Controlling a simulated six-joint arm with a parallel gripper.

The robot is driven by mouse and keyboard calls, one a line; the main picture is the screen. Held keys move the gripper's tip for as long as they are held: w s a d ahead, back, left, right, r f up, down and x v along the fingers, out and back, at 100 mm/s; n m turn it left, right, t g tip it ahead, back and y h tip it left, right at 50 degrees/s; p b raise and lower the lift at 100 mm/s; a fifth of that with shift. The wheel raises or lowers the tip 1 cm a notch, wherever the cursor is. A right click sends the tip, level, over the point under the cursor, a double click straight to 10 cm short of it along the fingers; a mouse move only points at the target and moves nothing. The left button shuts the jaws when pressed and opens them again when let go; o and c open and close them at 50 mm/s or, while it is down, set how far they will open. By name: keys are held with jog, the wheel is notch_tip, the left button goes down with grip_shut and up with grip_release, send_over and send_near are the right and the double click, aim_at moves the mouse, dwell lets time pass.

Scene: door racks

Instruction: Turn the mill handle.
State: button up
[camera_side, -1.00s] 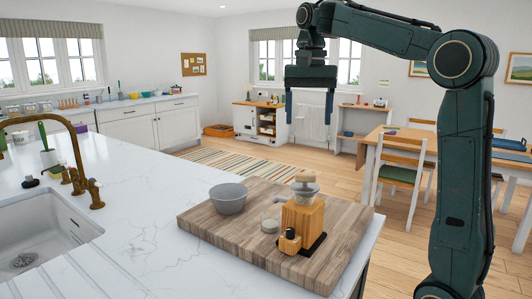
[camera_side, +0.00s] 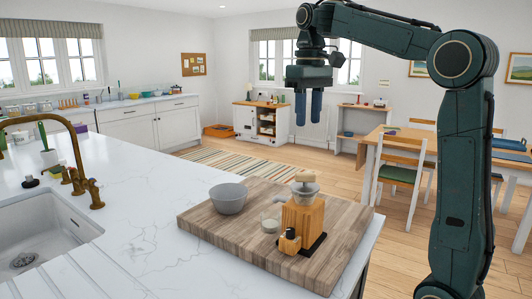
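The mill (camera_side: 304,216) is an upright wooden block with a grey bowl-like top, standing on a dark base on the wooden board (camera_side: 215,232). A pale wooden knob (camera_side: 305,177) shows at its top; it looks like the handle, but any crank arm is too small to make out. A small wooden part with a dark knob (camera_side: 290,240) sits low at the mill's front. My gripper (camera_side: 309,123) hangs in the air above the mill, fingers pointing down. A gap shows between its two fingers, and it holds nothing. It touches nothing.
A grey bowl (camera_side: 228,199) and a small glass jar (camera_side: 271,220) stand on the board, left of the mill. A brass tap (camera_side: 75,165) and sink (camera_side: 35,235) are at the left. The white counter (camera_side: 150,215) is clear between sink and board.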

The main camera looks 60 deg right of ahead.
aim_at(306, 173)
jog(key=n, duration=0.8)
jog(key=shift+n, duration=0.4)
jog(key=shift+f, duration=0.2)
jog(key=shift+f, duration=6.75)
grip_shut()
